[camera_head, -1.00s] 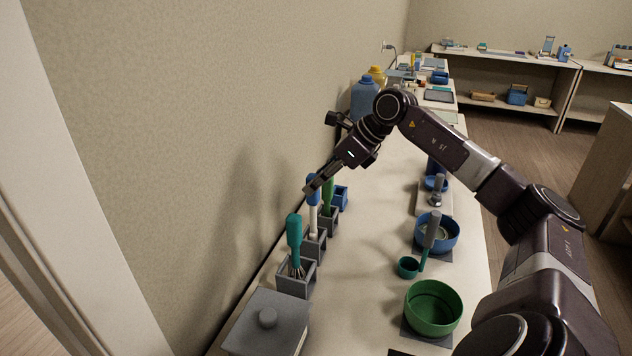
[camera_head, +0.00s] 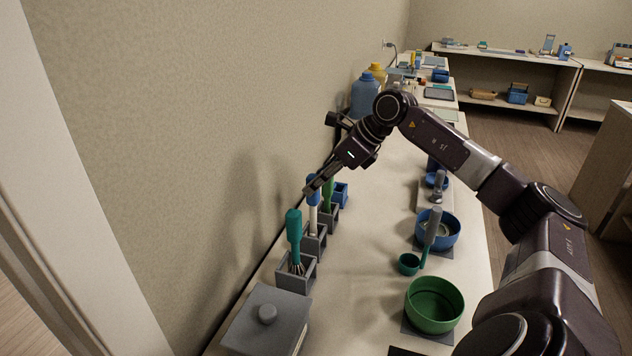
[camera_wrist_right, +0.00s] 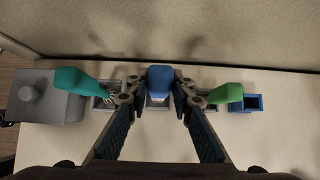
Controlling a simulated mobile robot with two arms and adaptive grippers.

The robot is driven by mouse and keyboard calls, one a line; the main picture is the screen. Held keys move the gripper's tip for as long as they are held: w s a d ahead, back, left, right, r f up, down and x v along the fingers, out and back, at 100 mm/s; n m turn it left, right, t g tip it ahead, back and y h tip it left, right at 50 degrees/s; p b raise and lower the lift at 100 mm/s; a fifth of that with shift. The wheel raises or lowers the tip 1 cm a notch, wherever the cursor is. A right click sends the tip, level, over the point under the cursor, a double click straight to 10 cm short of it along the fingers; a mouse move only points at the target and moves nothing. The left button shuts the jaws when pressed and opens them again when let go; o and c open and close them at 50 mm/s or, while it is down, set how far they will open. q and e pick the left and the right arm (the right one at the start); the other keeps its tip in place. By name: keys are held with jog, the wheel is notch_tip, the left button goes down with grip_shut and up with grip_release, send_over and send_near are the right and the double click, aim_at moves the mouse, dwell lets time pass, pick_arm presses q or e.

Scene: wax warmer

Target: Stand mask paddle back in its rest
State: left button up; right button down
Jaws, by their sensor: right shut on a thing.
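The mask paddle, with a blue handle (camera_head: 312,184) and a white stem (camera_head: 313,217), stands about upright at the middle grey rest (camera_head: 314,246). Its lower end appears inside the rest's opening, but I cannot tell whether it touches the bottom. My right gripper (camera_head: 311,188) is shut on the blue handle from the right side. In the right wrist view the handle (camera_wrist_right: 160,78) sits between the fingertips, above the grey rest, which is mostly hidden. My left gripper is not in view.
A teal-handled whisk (camera_head: 294,232) stands in the nearer grey holder (camera_head: 297,280). A green-handled tool (camera_wrist_right: 226,93) stands in a holder on the other side, beside an empty blue box (camera_wrist_right: 245,103). A grey lidded box (camera_head: 266,325) is nearest. Bowls, including a green one (camera_head: 434,305), stand right.

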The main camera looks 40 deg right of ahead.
jog(key=shift+f+b, duration=0.65)
jog(key=shift+f, duration=0.25)
jog(key=c, duration=1.6)
grip_release()
jog(key=shift+r, duration=0.15)
jog(key=shift+b+v, duration=1.1)
jog(key=shift+v, duration=2.85)
